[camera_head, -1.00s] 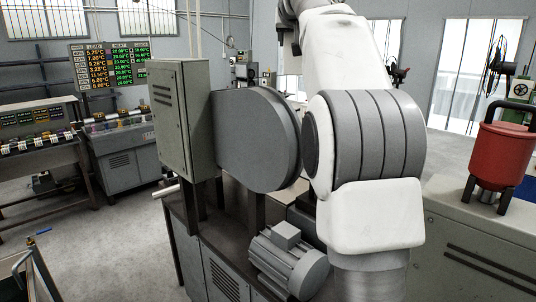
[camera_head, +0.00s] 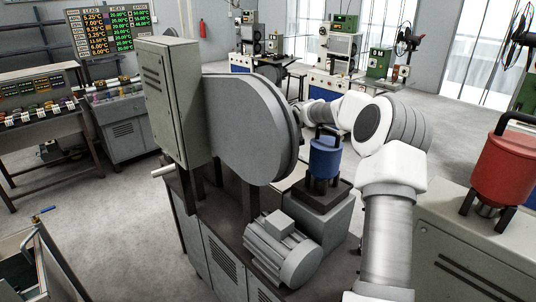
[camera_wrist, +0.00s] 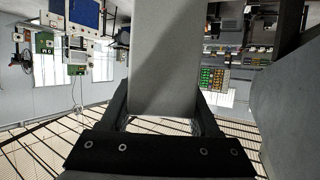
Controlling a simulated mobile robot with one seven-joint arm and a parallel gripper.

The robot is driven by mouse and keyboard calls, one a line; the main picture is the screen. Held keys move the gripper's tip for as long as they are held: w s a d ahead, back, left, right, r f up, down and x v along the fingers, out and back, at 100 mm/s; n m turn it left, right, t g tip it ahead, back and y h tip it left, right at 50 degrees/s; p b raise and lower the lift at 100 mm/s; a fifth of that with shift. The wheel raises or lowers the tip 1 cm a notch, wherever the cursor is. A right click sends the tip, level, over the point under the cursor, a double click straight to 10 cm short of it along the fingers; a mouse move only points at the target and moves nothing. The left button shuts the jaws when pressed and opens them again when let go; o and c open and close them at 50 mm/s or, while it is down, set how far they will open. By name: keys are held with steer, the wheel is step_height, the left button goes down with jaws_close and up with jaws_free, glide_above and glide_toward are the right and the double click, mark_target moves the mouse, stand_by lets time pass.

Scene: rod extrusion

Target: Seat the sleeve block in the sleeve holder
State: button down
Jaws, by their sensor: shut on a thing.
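In the wrist view my gripper (camera_wrist: 160,92) is shut on a plain light grey block, which I take to be the sleeve block (camera_wrist: 166,50). The block stands out from between the two dark fingers and runs past the top edge of the picture, so its far end is out of view. In the head view my arm reaches away past the machine, and my gripper and the block are hidden behind the machine's rounded grey cover. I cannot make out the sleeve holder for certain in either view.
The machine's rounded grey cover (camera_head: 245,130) and cabinet (camera_head: 172,100) stand close left of my arm. A blue canister (camera_head: 325,158) stands on a dark stand beneath my forearm. A finned motor (camera_head: 283,250) sits in front. A red canister (camera_head: 503,168) stands at right.

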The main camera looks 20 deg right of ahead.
steer(key=shift+n+y, duration=0.6)
steer(key=shift+w+a+f+p, duration=0.15)
steer(key=shift+a+f, duration=0.25)
steer(key=shift+f, duration=1.8)
steer(key=shift+w+a+f+p, duration=0.15)
steer(key=shift+a+f, duration=0.25)
steer(key=shift+f, duration=1.8)
steer(key=shift+w+a+f+p, duration=0.15)
steer(key=shift+a+f, duration=0.25)
steer(key=shift+f, duration=1.8)
steer(key=shift+c, duration=0.6)
jaws_free()
